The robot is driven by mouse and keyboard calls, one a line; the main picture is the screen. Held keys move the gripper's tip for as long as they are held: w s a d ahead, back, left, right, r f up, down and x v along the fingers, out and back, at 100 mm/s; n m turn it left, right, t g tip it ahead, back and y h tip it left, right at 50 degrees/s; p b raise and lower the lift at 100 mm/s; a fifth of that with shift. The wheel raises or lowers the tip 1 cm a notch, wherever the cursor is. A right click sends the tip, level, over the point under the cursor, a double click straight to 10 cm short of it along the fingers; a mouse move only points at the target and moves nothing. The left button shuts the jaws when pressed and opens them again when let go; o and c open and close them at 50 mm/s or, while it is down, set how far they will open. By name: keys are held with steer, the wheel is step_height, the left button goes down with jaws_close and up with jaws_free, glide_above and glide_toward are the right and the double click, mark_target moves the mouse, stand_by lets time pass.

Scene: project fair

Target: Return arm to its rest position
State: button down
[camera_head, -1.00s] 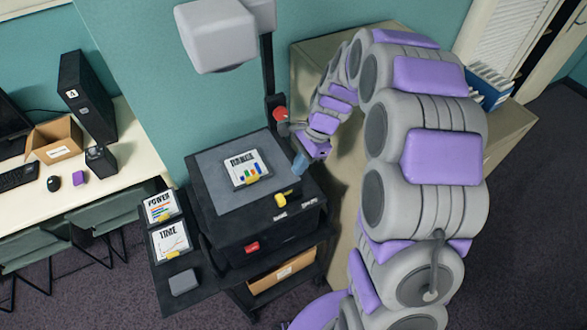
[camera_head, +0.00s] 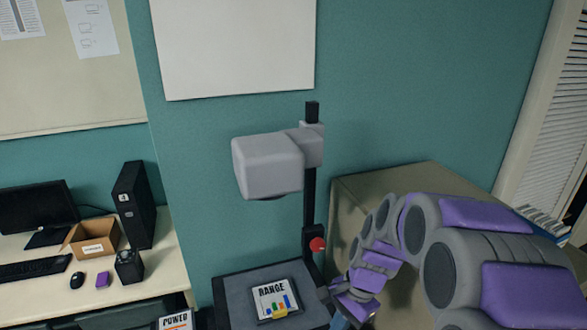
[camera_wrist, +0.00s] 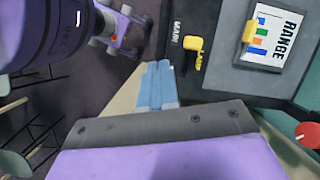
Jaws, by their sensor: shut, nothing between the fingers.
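My arm (camera_head: 450,255), grey and purple, curves in from the lower right in the head view, beside the overhead projector (camera_head: 268,165). My gripper (camera_wrist: 157,84) shows in the wrist view as two light blue fingers side by side, shut and empty. In the head view the gripper (camera_head: 339,321) is only partly visible at the bottom edge, right of the projector's base. In the wrist view the fingers lie just left of the projector's dark front, apart from the yellow lamp switch (camera_wrist: 193,45).
A RANGE card (camera_head: 274,300) lies on the projector's stage. A red knob (camera_head: 317,244) sits on its post. A beige cabinet (camera_head: 345,195) stands behind my arm. A desk (camera_head: 150,275) with a monitor, small box and black tower is at left. A POWER card (camera_head: 176,321) shows below.

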steer(key=s+d+f+n+h+b, duration=0.1)
steer(key=s+n+b, duration=0.4)
steer(key=s, duration=0.7)
steer(key=s+d+f+n+h+b, duration=0.2)
steer(key=s+f+n+b, duration=0.3)
steer(key=s, duration=0.7)
steer(key=shift+s+d+n+b, duration=0.3)
steer(key=shift+s+d+b, duration=0.05)
steer(key=shift+d+b, duration=0.15)
